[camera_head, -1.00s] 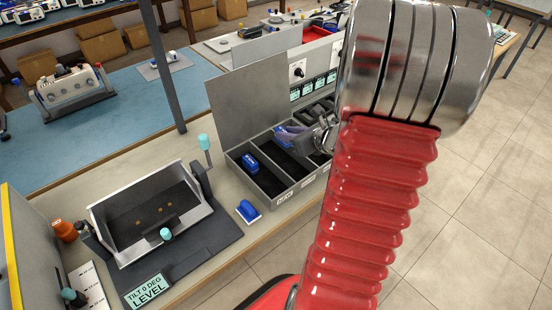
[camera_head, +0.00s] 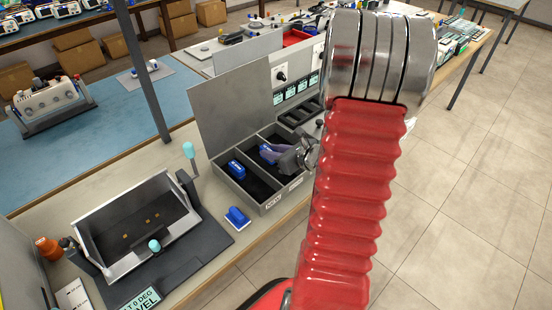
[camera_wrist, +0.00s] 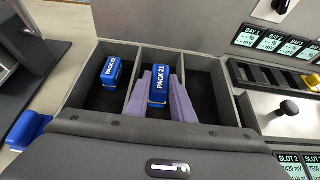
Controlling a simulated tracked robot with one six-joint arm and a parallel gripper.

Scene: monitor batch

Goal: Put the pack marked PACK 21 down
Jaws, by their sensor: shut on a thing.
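My gripper (camera_head: 268,153) is shut on a blue pack (camera_wrist: 160,85) whose label reads PACK 21. The purple-grey fingers hold it on both sides in the middle compartment of a grey divided bin (camera_wrist: 80,88). Whether the pack touches the compartment floor cannot be told. The right compartment (camera_wrist: 201,93) looks empty. The red arm hides part of the bin in the head view.
A blue-handled object (camera_head: 237,217) sits on the bench left of the bin. A grey tilt tray (camera_head: 120,215) stands further left. The bin's raised lid (camera_head: 235,105) stands behind it. Slotted bays (camera_wrist: 270,76) and a black knob (camera_wrist: 288,107) are right of the bin.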

